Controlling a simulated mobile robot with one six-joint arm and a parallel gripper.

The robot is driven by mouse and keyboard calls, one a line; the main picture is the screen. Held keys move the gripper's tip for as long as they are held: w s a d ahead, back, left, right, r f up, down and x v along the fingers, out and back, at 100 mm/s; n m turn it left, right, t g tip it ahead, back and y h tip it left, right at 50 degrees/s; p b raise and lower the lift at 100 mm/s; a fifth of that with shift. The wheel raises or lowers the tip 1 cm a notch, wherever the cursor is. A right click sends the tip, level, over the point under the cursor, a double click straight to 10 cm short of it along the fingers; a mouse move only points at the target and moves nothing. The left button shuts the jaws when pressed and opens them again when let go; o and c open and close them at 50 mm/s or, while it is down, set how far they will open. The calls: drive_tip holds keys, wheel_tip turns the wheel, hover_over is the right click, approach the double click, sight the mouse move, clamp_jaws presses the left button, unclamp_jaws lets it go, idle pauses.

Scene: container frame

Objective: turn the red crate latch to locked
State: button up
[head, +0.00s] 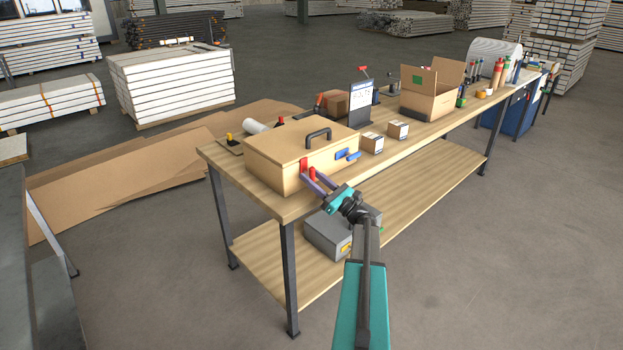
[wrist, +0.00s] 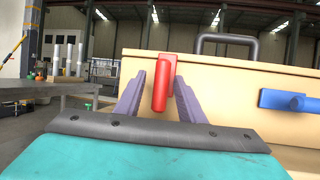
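The crate (head: 290,160) is a tan box with a dark top handle, standing on the near end of the workbench. Its red latch (head: 304,166) is on the front face, near the left corner. In the wrist view the red latch (wrist: 163,84) is a nearly upright bar, tilted slightly. A blue latch (head: 347,154) is further right on the same face; it shows lying sideways in the wrist view (wrist: 288,100). My gripper (head: 314,179) is at the red latch, its purple fingers apart on either side of it. A gap shows left of the bar; contact on the right is unclear.
The wooden workbench (head: 264,195) holds two small boxes (head: 372,143), a sign stand and an open cardboard box (head: 432,92) right of the crate. A grey case (head: 326,236) sits on the lower shelf below my gripper. The floor in front is clear.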

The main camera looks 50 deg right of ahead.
drive_tip(key=b+v, duration=0.3)
drive_tip(key=v, duration=1)
drive_tip(key=shift+s, duration=0.4)
drive_tip(key=shift+f, duration=0.15)
